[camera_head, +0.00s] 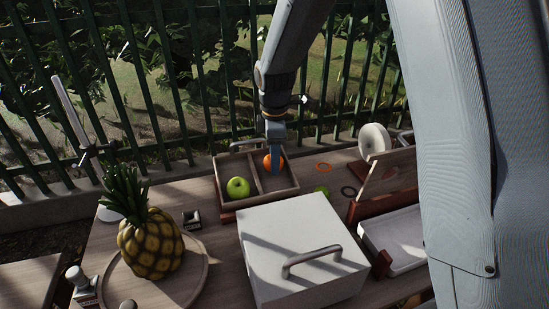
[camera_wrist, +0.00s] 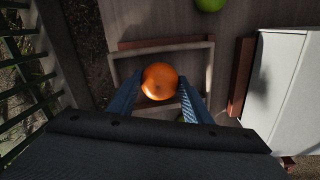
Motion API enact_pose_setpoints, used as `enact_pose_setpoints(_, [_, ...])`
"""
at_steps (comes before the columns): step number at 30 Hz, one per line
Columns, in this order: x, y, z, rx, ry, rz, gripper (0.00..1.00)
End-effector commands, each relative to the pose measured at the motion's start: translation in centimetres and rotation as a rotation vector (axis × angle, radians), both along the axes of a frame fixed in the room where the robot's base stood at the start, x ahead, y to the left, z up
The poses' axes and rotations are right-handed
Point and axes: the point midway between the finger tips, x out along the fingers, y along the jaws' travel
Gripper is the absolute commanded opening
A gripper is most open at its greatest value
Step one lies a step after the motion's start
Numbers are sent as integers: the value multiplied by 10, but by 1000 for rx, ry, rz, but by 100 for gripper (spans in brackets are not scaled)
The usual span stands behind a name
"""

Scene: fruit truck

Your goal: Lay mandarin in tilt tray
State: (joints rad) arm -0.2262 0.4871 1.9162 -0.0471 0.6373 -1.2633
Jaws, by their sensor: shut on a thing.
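The orange mandarin (camera_head: 273,162) is between the fingers of my gripper (camera_head: 275,158), which is shut on it. The fingers also show on both sides of the mandarin (camera_wrist: 160,81) in the wrist view. The mandarin is at the right compartment of a wooden two-compartment tray (camera_head: 230,207), which looks tilted on a red-brown base. I cannot tell whether it touches the tray floor. A green apple (camera_head: 238,187) lies in the left compartment. In the wrist view the tray rim (camera_wrist: 207,62) surrounds the mandarin, and the gripper hides much of the tray.
A white box with a handle (camera_head: 300,245) stands in front of the tray. A pineapple (camera_head: 150,243) stands on a round board at left. A wooden holder (camera_head: 385,180) and a white tray (camera_head: 400,240) are at right. A green fence (camera_head: 200,80) runs behind.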

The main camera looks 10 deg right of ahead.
Motion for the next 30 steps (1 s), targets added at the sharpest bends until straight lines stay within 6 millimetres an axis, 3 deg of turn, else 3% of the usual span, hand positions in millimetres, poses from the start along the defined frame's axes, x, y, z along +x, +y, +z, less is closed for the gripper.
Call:
enact_pose_setpoints(12, [0,0,-9,0,-1,-1,18])
enact_pose_setpoints(13, [0,0,-10,0,-1,-1,47])
enact_pose_setpoints(16, [0,0,-9,0,-1,-1,63])
enact_pose_setpoints(25, [0,0,-8,0,-1,-1,64])
enact_pose_setpoints(30, [0,0,5,1,-4,-1,64])
